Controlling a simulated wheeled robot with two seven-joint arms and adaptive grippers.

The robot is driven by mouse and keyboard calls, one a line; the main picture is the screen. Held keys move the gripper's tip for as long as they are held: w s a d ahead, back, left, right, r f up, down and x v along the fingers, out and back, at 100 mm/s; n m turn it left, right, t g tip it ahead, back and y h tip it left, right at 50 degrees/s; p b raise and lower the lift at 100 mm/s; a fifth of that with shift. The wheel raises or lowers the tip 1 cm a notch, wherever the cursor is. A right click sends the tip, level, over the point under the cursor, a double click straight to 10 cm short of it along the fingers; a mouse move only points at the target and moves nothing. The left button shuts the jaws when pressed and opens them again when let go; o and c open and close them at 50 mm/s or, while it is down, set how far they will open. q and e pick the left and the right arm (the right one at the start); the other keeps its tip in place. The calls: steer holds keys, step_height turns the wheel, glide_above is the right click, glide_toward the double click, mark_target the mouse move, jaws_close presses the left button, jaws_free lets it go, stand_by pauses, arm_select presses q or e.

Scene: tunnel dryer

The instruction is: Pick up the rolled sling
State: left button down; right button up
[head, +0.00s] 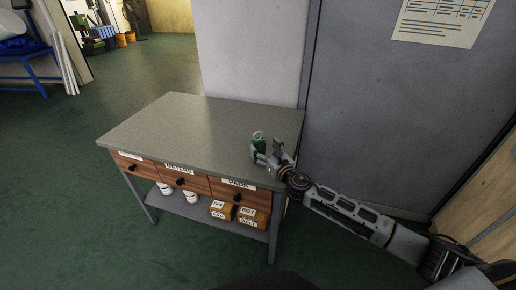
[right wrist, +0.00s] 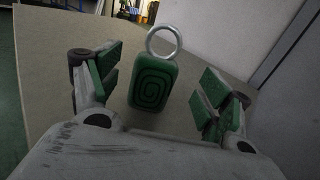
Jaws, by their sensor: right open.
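The rolled sling (right wrist: 152,86) is a green roll with a spiral end and a metal ring on top. It sits on the grey workbench top (head: 190,125), near the right end. In the right wrist view it stands between the two green-padded fingers, with a gap on each side. In the head view only the ring and a little green show past the fingers. My right gripper (head: 268,150) is open around the sling and does not visibly touch it. My left gripper is not in view.
The bench has labelled wooden drawers (head: 184,179) in front and a lower shelf with white cups and orange boxes (head: 222,211). A grey wall panel (head: 400,110) stands close on the right. The rest of the bench top is clear.

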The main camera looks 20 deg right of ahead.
mark_target(260, 144)
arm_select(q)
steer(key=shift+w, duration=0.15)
arm_select(e)
steer(key=shift+w, duration=0.2)
steer(key=shift+w+a+f, duration=0.1)
steer(key=shift+w+a, duration=0.1)
steer(key=shift+w, duration=0.5)
steer(key=shift+w+a+r, duration=0.1)
steer(key=shift+w+a, duration=0.1)
steer(key=shift+w, duration=0.5)
steer(key=shift+w+a+f, duration=0.1)
steer(key=shift+w+a, duration=0.1)
steer(key=shift+w, duration=0.85)
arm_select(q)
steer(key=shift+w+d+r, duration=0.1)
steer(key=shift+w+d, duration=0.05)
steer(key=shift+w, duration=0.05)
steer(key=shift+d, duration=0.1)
arm_select(e)
steer(key=shift+c, duration=0.2)
steer(key=c, duration=0.4)
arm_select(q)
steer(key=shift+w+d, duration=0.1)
arm_select(e)
steer(key=c, duration=0.8)
